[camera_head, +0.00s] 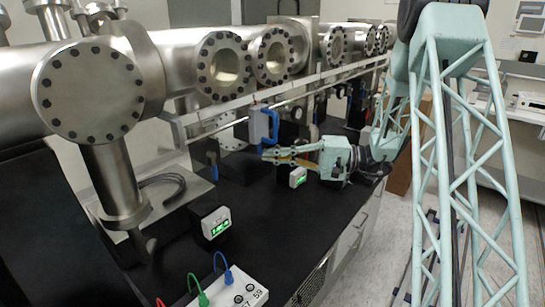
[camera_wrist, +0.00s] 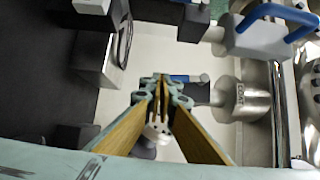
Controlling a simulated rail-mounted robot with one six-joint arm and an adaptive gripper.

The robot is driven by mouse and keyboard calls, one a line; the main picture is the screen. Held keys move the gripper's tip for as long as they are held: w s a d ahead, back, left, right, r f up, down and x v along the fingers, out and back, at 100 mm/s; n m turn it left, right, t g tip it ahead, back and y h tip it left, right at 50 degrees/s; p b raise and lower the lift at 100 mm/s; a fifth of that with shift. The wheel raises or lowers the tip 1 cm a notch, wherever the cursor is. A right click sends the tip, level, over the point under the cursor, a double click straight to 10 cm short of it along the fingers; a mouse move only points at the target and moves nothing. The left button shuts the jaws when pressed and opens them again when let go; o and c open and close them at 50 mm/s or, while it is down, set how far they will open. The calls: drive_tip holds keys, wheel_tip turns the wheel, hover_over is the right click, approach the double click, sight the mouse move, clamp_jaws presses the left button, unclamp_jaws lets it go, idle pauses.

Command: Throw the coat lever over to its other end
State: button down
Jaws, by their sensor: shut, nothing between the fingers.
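The coat valve is a metal cylinder marked COAT (camera_wrist: 240,98) right of centre in the wrist view. A blue lever (camera_wrist: 184,78) with a pale tip lies level just left of it, partly hidden behind my fingertips. My gripper (camera_wrist: 161,80) is shut and empty, its fingertips overlapping the lever's left part in the picture; I cannot tell whether they touch it. In the head view my gripper (camera_head: 267,154) reaches left over the bench, below a blue handle (camera_head: 264,126). I cannot pick out the coat lever clearly there.
A large steel vacuum chamber (camera_head: 90,90) with flanged ports runs along the back. Small boxes with green displays (camera_head: 215,225) stand on the black bench (camera_head: 160,262). A white panel with coloured cables (camera_head: 235,290) lies in front. The wrist view shows a blue-handled grey block (camera_wrist: 262,38) at upper right.

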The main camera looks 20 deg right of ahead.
drive_tip(key=shift+s+a+f+b, duration=0.35)
drive_tip(key=shift+a+b, duration=0.15)
drive_tip(key=shift+b, duration=0.25)
drive_tip(key=shift+s+a+r, duration=0.1)
drive_tip(key=shift+a, duration=0.05)
idle(0.3)
drive_tip(key=s+d+f, duration=0.2)
drive_tip(key=d, duration=1.1)
idle(0.4)
drive_tip(key=shift+a, duration=0.1)
idle(0.4)
